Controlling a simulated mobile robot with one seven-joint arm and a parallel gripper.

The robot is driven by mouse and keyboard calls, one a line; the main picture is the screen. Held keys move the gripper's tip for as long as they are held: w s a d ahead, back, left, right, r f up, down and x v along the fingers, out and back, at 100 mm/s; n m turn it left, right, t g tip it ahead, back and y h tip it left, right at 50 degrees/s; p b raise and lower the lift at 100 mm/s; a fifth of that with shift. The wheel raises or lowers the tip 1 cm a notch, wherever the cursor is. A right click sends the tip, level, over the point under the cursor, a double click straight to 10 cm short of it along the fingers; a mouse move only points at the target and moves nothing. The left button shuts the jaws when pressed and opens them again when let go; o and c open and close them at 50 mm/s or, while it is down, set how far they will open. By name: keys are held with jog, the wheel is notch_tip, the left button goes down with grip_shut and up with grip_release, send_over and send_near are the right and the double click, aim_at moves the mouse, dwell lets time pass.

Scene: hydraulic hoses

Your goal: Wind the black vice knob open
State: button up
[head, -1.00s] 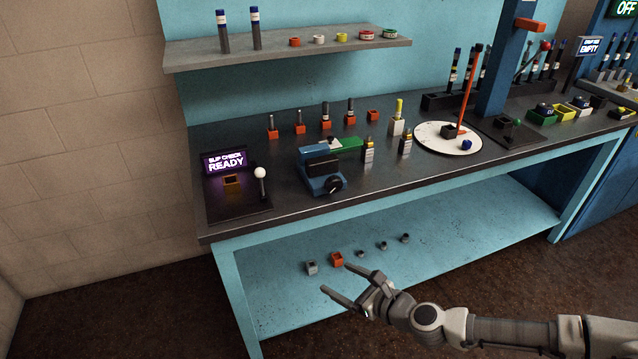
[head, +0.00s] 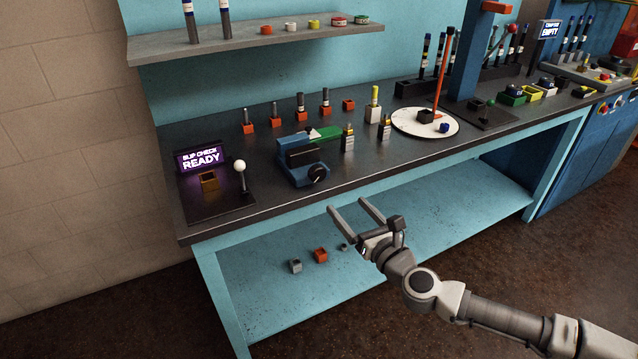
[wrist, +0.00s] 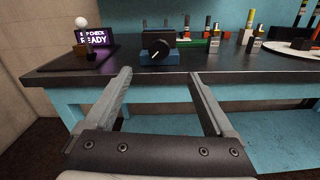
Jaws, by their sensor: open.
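The black vice knob (head: 318,173) is on the front of a small blue vice (head: 298,162) on the dark bench top, near the front edge. In the wrist view the knob (wrist: 156,49) faces me, with a pale mark on its face, and the vice (wrist: 146,57) is behind it. My gripper (head: 346,204) is open and empty, in front of the bench and below the level of the knob. In the wrist view its two fingers (wrist: 160,76) are spread wide, with the knob beyond and above the gap, touching neither finger.
Left of the vice stand a "SLIP CHECK READY" sign (head: 201,158) and a white-balled lever (head: 240,166). Two upright fittings (head: 348,138) stand to its right. The bench's front edge (head: 330,190) lies between my gripper and the knob. Small blocks (head: 320,255) sit on the lower shelf.

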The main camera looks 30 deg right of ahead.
aim_at(320, 175)
jog(key=w, duration=1.5)
jog(key=shift+a, duration=0.3)
jog(key=c, duration=1.4)
